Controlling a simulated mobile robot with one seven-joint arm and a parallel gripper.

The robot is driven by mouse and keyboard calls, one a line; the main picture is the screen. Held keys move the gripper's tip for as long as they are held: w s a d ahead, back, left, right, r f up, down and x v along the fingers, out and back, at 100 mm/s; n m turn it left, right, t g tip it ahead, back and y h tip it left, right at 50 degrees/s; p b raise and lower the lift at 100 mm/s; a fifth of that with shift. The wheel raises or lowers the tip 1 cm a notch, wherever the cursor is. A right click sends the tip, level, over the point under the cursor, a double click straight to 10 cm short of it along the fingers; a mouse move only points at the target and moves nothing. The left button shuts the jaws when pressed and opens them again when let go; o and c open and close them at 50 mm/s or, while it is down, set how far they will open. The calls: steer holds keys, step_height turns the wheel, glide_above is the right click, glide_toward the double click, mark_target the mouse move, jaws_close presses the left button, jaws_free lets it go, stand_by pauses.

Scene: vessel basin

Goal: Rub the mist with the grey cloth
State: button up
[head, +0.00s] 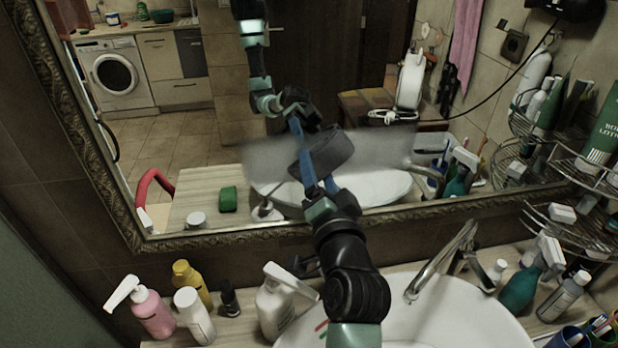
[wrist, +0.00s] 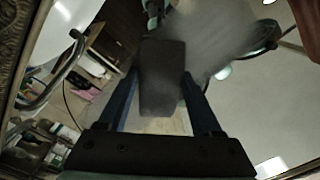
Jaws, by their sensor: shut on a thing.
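The dark grey cloth (head: 324,153) is a small block held up against the mirror (head: 215,150) in the head view. It also shows in the wrist view (wrist: 162,78), between the blue fingers. My gripper (head: 306,152) is shut on it, with the fingers on either side. The mist (head: 385,148) is a pale grey band on the lower middle of the mirror. It shows to the left and right of the cloth in the head view, and in the wrist view (wrist: 215,45) beside the cloth. The part behind the cloth and gripper is hidden. I cannot tell whether the cloth touches the glass.
Below the mirror are the basin (head: 455,318) with its tap (head: 440,262), a pink bottle (head: 152,312), a yellow bottle (head: 190,283) and a white dispenser (head: 275,305). A wire rack (head: 560,165) with bottles stands at the right. The mirror's ornate frame (head: 190,241) borders the glass.

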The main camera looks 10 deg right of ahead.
mark_target(295, 171)
steer(key=shift+d+f+b, duration=0.1)
steer(key=shift+d+b, duration=0.85)
steer(key=shift+d, duration=0.7)
steer(key=shift+d+b, duration=2.75)
steer(key=shift+d, duration=2.85)
steer(key=shift+a+r+p, duration=0.2)
steer(key=shift+a+p, duration=0.4)
steer(key=shift+a, duration=0.7)
steer(key=shift+a+f+p, duration=0.1)
steer(key=shift+a+p, duration=1.75)
steer(key=shift+a, duration=2.35)
steer(key=shift+a+p, duration=1.1)
steer(key=shift+a, duration=0.75)
steer(key=a+p, duration=0.2)
steer(key=a, duration=0.1)
steer(key=shift+a, duration=0.2)
steer(key=a+p, duration=0.2)
steer(key=shift+a+p, duration=0.15)
steer(key=shift+p, duration=0.25)
steer(key=shift+a+p, duration=0.5)
steer(key=shift+a, duration=0.1)
steer(key=shift+a+p, duration=0.8)
steer(key=shift+p, duration=0.15)
steer(key=shift+a+p, duration=0.3)
steer(key=shift+a, duration=0.7)
